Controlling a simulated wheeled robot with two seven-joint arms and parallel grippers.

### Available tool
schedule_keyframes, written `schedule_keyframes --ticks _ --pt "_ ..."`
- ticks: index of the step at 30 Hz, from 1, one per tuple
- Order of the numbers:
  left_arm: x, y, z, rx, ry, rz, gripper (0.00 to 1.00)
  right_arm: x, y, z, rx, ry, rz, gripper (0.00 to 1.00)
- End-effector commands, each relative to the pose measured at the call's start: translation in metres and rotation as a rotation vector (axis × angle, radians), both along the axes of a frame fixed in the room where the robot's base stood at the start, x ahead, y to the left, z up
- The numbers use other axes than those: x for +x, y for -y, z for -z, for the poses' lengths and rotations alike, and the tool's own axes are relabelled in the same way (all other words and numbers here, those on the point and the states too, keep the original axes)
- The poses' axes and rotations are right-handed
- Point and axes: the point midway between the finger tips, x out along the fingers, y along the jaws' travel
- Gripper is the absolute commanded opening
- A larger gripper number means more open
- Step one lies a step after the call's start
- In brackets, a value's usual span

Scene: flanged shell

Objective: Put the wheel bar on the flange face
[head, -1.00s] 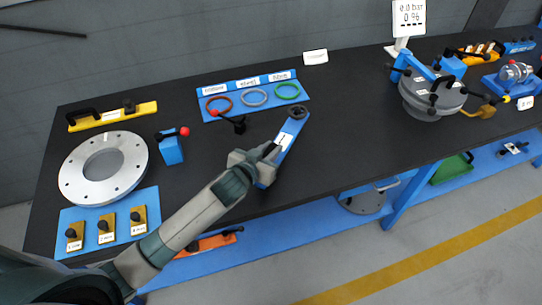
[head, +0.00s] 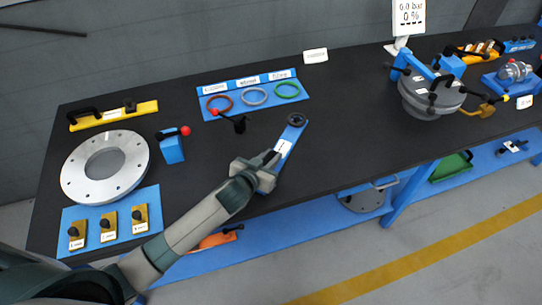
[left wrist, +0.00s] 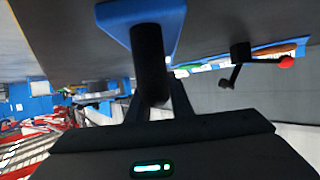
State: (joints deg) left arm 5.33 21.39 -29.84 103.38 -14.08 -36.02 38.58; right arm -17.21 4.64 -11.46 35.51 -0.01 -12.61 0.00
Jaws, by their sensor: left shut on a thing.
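The wheel bar (head: 284,147) is a narrow blue bar with a white label and a dark wheel at its far end, over the middle of the bench. My left gripper (head: 268,161) is shut on it near its front end. In the left wrist view, the left gripper (left wrist: 152,108) is around a black upright handle that joins the blue bar (left wrist: 112,13). Whether the bar touches the bench is hard to tell. The flange face (head: 75,178) is a pale metal ring with bolt holes, on the bench at the left, apart from the gripper. My right gripper is not in view.
A blue block with a red-knobbed lever (head: 172,150) stands between flange and bar. A black lever with a red knob (head: 238,123) stands behind the bar. Also near: a yellow bar (head: 115,114), a blue tray of coloured rings (head: 236,108), and a blue mat (head: 150,200) with brass pieces.

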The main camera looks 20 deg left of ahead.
Motion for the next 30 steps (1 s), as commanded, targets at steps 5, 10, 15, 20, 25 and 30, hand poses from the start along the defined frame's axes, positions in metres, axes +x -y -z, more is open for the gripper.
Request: schedule_keyframes --ticks 5,10,15,20,25,30 --pt "0.001 0.0 -0.001 -0.002 0.006 0.001 0.0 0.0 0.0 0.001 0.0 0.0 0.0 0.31" --pt "0.0 0.0 0.002 0.0 0.0 0.0 0.38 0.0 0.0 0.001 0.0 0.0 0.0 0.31" --pt "0.0 0.0 0.002 0.0 0.0 0.0 0.38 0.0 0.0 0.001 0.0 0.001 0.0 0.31" --pt "0.0 0.0 -0.001 0.0 0.001 0.0 0.38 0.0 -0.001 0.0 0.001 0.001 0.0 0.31" --pt "-0.008 -0.002 -0.003 0.0 0.0 0.0 0.38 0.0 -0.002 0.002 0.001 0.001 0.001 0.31" --pt "-0.025 -0.005 -0.009 -0.001 0.0 0.001 0.38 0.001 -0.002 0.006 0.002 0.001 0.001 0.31"
